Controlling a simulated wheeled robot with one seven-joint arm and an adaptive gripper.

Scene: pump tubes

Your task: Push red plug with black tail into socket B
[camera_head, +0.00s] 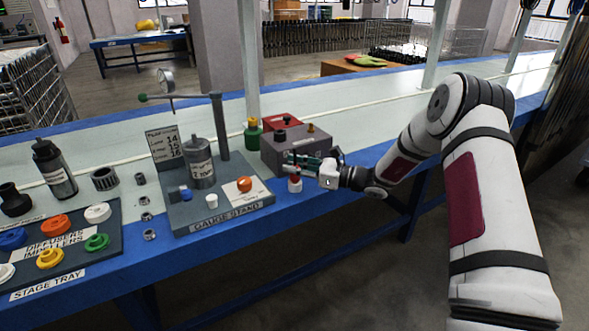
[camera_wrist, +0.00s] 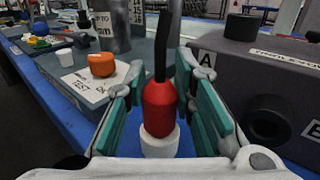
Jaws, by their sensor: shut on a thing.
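The red plug (camera_wrist: 160,108) stands upright between my gripper's teal finger pads, its black tail (camera_wrist: 161,45) pointing up. A white cylindrical part (camera_wrist: 160,143) shows directly under the red body. My gripper (camera_head: 300,168) is shut on the plug, in front of the grey box; the plug also shows in the head view (camera_head: 295,184). The grey box (camera_wrist: 250,75) stands just right of the gripper in the wrist view. Its front carries labels A (camera_wrist: 204,57) and B (camera_wrist: 311,131), with a black round socket (camera_wrist: 268,119) between them. I cannot tell which label that socket belongs to.
The gauge stand (camera_head: 222,213) with an orange knob (camera_head: 244,184) is left of the gripper. The stage tray (camera_head: 75,262) with coloured parts is farther left. A red box (camera_head: 281,121) stands behind the grey box. The blue table edge (camera_head: 330,187) runs below the gripper.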

